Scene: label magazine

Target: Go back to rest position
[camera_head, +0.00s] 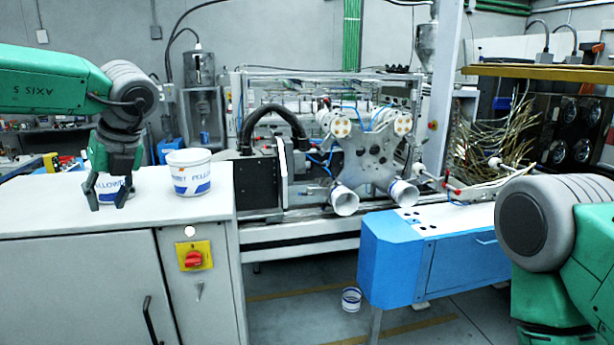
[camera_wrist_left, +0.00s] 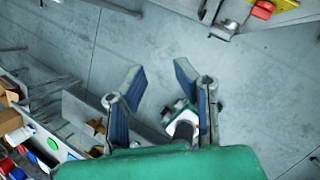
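A white cup with a blue label (camera_head: 113,186) shows between and behind the fingers in the head view. A second labelled cup (camera_head: 190,174) stands upright to its right on the cabinet. My right arm comes in at the right edge; its gripper is out of view.
The grey cabinet (camera_head: 70,275) has a red knob (camera_head: 193,259) on its side. A machine at the back holds two cups (camera_head: 344,199) (camera_head: 403,192) on their sides. A blue table (camera_head: 400,260) stands at right. Another cup (camera_head: 351,299) is on the floor.

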